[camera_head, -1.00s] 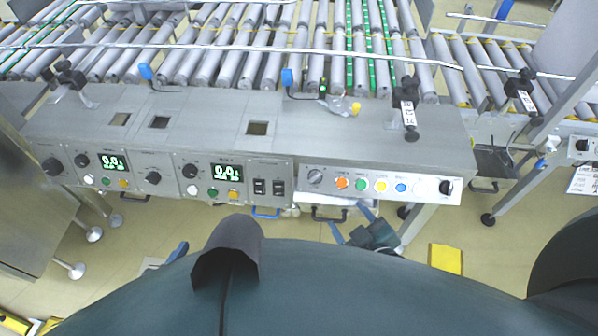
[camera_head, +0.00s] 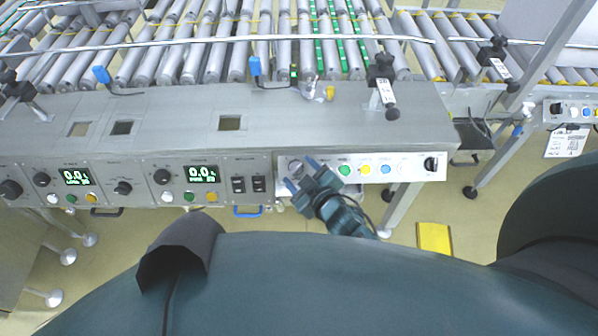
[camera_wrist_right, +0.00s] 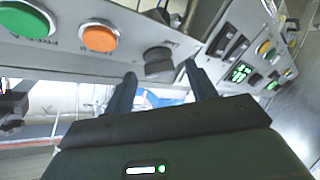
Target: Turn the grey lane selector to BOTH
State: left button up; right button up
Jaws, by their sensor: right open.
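The grey lane selector (camera_head: 295,167) is a round knob at the left end of the light panel with coloured buttons, partly hidden by my right gripper in the head view. In the wrist view the grey selector (camera_wrist_right: 158,60) shows just beyond and between the two fingertips. My right gripper (camera_head: 301,174) is open in front of the panel, its fingers pointing at the selector. In the wrist view the gripper (camera_wrist_right: 160,72) holds nothing, and I cannot tell whether a finger touches the knob. The selector's labels are too small to read. My left gripper is not in view.
An orange button (camera_wrist_right: 99,37) sits beside the selector. Green (camera_head: 345,170), yellow (camera_head: 365,170) and blue (camera_head: 386,169) buttons and a black knob (camera_head: 430,163) follow along the panel. A panel with black switches (camera_head: 248,184) adjoins on the left. Roller conveyors (camera_head: 215,50) lie behind.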

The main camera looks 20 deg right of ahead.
jog(key=shift+w+a+f, duration=0.15)
jog(key=shift+w+f, duration=0.05)
jog(key=shift+w, duration=0.4)
